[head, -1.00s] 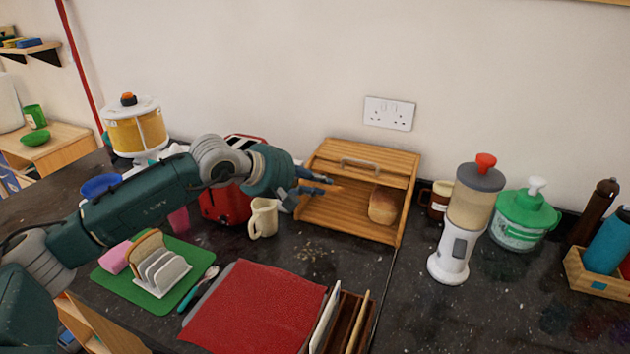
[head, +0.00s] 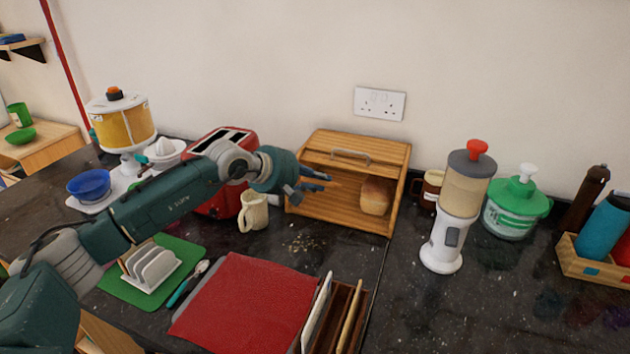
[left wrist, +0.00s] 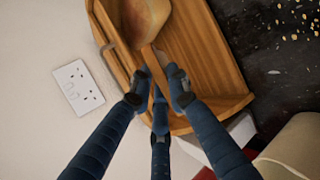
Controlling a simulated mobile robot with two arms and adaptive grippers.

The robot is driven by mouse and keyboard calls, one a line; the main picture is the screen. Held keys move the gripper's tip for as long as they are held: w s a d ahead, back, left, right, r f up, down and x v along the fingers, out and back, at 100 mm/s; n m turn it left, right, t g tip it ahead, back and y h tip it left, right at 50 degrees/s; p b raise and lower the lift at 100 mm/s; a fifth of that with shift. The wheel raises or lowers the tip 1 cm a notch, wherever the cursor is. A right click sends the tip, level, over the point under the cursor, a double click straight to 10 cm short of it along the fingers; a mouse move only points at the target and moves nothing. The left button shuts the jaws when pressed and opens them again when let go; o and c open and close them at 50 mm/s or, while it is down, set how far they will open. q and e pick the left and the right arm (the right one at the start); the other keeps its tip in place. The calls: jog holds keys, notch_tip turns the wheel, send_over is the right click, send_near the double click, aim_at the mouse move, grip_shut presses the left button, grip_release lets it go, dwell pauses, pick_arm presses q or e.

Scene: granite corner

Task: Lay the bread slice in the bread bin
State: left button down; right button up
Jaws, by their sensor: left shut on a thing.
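The wooden bread bin (head: 395,185) stands open at the back wall, with a bread loaf (head: 376,196) in its right part. My left gripper (head: 316,181) is at the left part of the bin's open front. In the left wrist view my left gripper (left wrist: 160,88) is shut on the bread slice (left wrist: 149,58), seen nearly edge-on as a thin brown strip. The slice points into the bin, towards the loaf (left wrist: 146,18). I cannot tell whether it touches the bin floor. The fingers hide much of it. My right gripper is out of view.
A red toaster (head: 222,208) and a cream jug (head: 253,212) stand close left of the bin, near my arm. A mug (head: 430,188) and a white blender (head: 445,240) stand to its right. Dark counter with crumbs lies in front; a red mat (head: 250,300) is nearer.

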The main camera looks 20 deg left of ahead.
pick_arm(q)
jog(key=shift+w+f+b, duration=0.55)
jog(key=shift+w+f, duration=0.25)
jog(key=shift+f, duration=0.15)
jog(key=shift+w+d+f+b, duration=0.1)
jog(key=shift+w+f+b, duration=0.85)
jog(key=shift+b, duration=0.2)
jog(key=shift+w+f+b, duration=0.7)
jog(key=shift+w+b, duration=0.25)
jog(key=shift+b, duration=0.05)
jog(key=c, duration=1.6)
grip_release()
